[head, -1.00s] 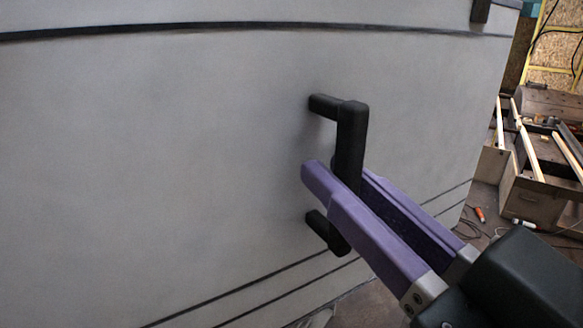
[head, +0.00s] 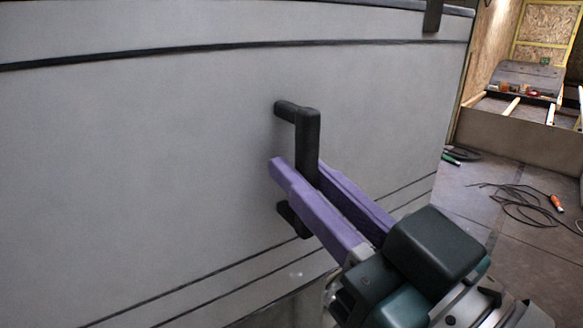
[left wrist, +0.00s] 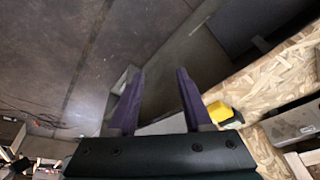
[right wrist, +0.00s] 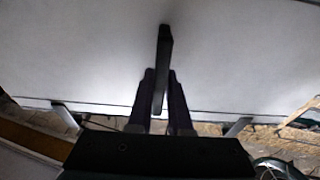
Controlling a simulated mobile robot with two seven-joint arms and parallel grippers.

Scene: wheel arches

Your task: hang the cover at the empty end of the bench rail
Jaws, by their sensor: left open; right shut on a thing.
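The cover (head: 150,140) is a large pale grey panel with dark lines across it. It fills most of the head view and the upper part of the right wrist view (right wrist: 80,50). A black handle (head: 308,135) stands out from its face. My right gripper (head: 295,165) is shut on this handle; in the right wrist view the handle (right wrist: 164,60) runs between the purple fingers. A dark bracket (head: 433,15) shows at the cover's top edge. My left gripper (left wrist: 157,78) is open and empty, seen only in the left wrist view. I cannot make out the bench rail.
Right of the cover, the floor (head: 525,235) is partly open, with a loose black cable (head: 515,205) and an orange-handled tool (head: 557,202). A low wooden structure (head: 520,135) stands farther back. A yellow object (left wrist: 222,112) lies beside chipboard near my left gripper.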

